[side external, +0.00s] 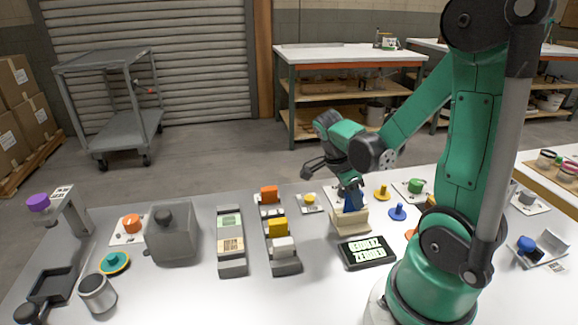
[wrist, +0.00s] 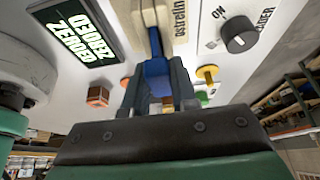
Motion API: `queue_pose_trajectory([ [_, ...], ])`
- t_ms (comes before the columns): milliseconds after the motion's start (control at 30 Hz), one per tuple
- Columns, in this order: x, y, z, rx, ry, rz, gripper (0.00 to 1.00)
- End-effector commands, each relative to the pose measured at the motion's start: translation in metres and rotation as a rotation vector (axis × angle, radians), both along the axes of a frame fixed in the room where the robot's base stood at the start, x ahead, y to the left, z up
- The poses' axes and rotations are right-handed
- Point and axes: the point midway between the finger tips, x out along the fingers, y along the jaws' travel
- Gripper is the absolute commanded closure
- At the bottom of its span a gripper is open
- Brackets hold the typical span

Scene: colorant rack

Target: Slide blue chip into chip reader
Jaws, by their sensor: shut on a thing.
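The blue chip (side external: 354,202) is held between the fingers of my gripper (side external: 349,188), which points down. In the wrist view my gripper (wrist: 155,95) is shut on the blue chip (wrist: 157,72), and the chip's far end points at a beige block (wrist: 180,22) with dark lettering. The beige block (side external: 350,221), which looks like the chip reader, stands on the table below my gripper. The chip overlaps its upper part in the side view. I cannot tell whether the chip's tip is inside the block or just against it.
A black display (side external: 368,252) reading ZEROED lies just in front of the block. Yellow (side external: 382,192) and blue (side external: 397,211) pegs stand to its right. A dark rack (side external: 285,268) with coloured blocks is on the left. A black knob (wrist: 239,35) is beside the block in the wrist view.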

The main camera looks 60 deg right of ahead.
Motion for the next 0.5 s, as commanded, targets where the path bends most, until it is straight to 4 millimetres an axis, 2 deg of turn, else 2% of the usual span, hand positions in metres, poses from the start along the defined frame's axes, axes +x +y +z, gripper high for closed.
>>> queue_pose_trajectory([
  [500,0.000,0.000,-0.013,0.000,0.000,0.000,1.00],
])
